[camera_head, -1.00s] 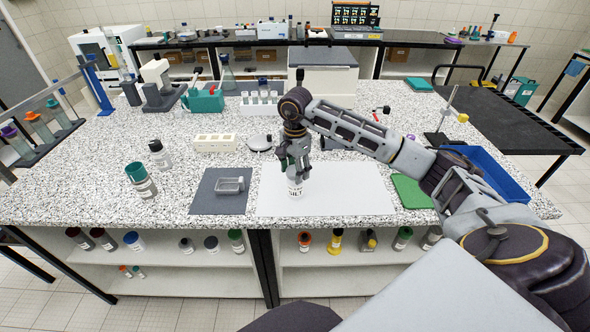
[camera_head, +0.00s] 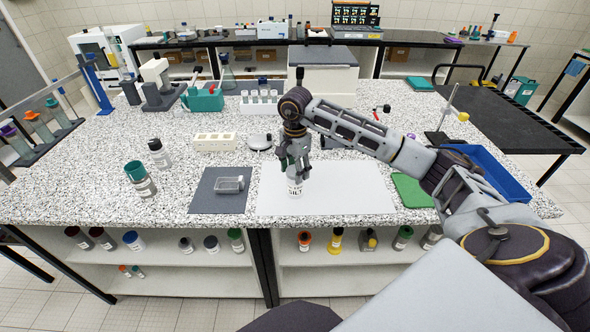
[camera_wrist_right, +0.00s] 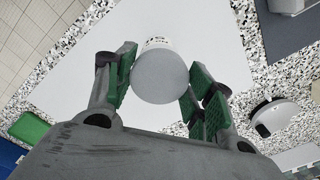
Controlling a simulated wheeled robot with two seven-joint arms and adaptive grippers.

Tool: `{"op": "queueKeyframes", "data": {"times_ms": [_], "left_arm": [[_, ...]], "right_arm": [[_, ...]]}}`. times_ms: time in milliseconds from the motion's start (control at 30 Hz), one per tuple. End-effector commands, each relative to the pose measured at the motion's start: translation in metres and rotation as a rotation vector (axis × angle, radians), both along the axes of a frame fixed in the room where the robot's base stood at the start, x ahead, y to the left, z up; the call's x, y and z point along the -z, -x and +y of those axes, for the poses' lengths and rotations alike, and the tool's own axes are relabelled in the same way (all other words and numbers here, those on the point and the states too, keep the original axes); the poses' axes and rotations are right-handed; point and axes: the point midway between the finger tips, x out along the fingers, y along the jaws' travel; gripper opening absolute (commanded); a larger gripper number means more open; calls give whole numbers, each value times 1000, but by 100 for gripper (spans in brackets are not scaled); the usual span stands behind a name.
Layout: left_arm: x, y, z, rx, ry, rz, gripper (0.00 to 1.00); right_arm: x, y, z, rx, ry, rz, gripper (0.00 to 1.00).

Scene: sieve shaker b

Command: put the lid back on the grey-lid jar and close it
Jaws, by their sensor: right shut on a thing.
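The grey-lid jar (camera_head: 295,188) stands upright on the white sheet (camera_head: 350,195), with its dark-lettered label facing the head camera. My right gripper (camera_head: 295,164) is above it, fingers pointing down around its top. In the right wrist view the round grey lid (camera_wrist_right: 160,77) sits between the green finger pads, and the jar's white label (camera_wrist_right: 157,43) shows just beyond it. The gripper is shut on the lid, which appears to rest on the jar's mouth. The lid's seam and thread are hidden, so I cannot tell how tight it is. My left gripper is out of view.
A dark mat (camera_head: 205,204) with a small clear dish (camera_head: 230,184) lies left of the sheet. A green mat (camera_head: 411,190) and blue tray (camera_head: 497,180) are to the right. A teal-capped jar (camera_head: 140,178) and dark-capped bottle (camera_head: 159,154) stand further left.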

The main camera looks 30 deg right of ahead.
Motion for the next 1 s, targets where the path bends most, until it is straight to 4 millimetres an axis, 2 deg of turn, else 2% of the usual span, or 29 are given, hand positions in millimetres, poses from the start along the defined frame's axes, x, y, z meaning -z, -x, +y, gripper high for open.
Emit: {"op": "queueKeyframes", "data": {"times_ms": [467, 500, 667, 1000], "left_arm": [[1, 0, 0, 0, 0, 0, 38], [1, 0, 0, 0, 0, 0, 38], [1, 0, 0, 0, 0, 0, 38], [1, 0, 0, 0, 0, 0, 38]], "right_arm": [[2, 1, 0, -1, 0, 2, 41], [2, 1, 0, -1, 0, 3, 59], [2, 0, 0, -1, 0, 2, 79], [1, 0, 0, 0, 0, 1, 79]]}}
